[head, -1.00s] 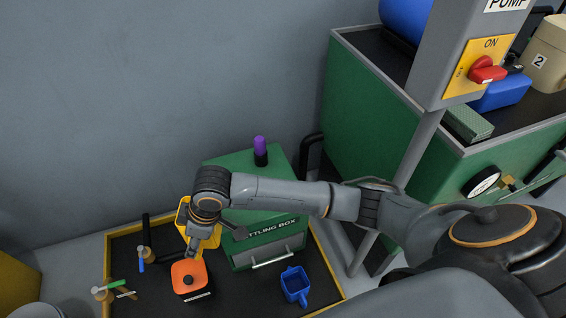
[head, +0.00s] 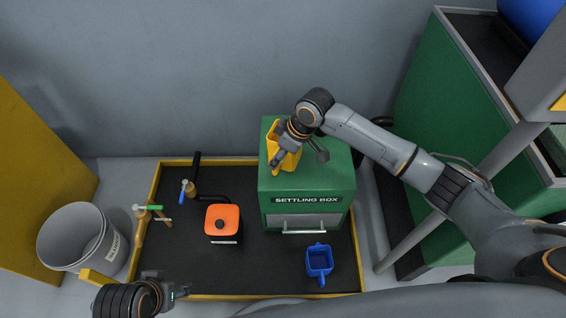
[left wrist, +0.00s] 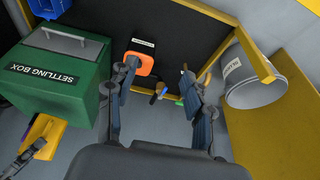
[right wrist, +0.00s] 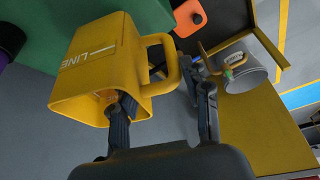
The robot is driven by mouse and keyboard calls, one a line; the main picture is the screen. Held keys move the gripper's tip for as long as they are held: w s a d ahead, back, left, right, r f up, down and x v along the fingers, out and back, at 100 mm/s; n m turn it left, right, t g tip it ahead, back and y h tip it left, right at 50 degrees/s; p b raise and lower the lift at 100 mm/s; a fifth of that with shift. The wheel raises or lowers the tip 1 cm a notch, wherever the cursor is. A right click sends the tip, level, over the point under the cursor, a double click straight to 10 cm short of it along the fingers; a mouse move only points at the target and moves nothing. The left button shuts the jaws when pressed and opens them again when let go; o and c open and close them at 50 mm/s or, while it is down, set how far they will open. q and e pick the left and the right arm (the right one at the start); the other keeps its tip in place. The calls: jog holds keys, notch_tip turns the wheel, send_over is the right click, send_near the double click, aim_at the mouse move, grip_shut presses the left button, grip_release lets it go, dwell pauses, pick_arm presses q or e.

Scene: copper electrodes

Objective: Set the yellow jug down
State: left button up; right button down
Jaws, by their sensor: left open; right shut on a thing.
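The yellow jug (head: 284,158) is in my right gripper (head: 277,168), over the left part of the green settling box (head: 325,176). Whether its base touches the box top is hidden. In the right wrist view the jug (right wrist: 97,62) is tilted, its handle between the fingers of the right gripper (right wrist: 162,85). The jug also shows at the left of the left wrist view (left wrist: 42,138). My left gripper (head: 183,291) is open and empty at the tray's front edge; its spread fingers show in the left wrist view (left wrist: 158,82).
A black tray (head: 270,270) with a yellow rim holds an orange-lidded pot (head: 222,219), a blue jug (head: 319,261) and small taps (head: 188,190). A grey bucket (head: 75,240) stands left. A purple-topped item (right wrist: 10,40) is near the jug. The wall (head: 220,70) is behind.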

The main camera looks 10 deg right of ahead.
aim_at(289, 163)
pick_arm(q)
jog(key=shift+s+a+r+b, duration=0.1)
jog(key=shift+s+r+b, duration=0.4)
jog(key=shift+b, duration=0.45)
pick_arm(e)
jog(key=shift+w+d+f, duration=0.25)
jog(key=shift+f, duration=0.6)
jog(key=shift+w+d+f, duration=0.2)
jog(key=shift+w+f, duration=0.05)
jog(key=shift+f, duration=0.65)
jog(key=shift+w+d+f, duration=0.25)
jog(key=shift+f, duration=0.6)
pick_arm(q)
jog(key=shift+w, duration=0.1)
pick_arm(e)
jog(key=shift+f, duration=0.15)
jog(key=c, duration=0.6)
grip_release()
jog(key=shift+s, duration=0.1)
jog(key=shift+c, duration=0.2)
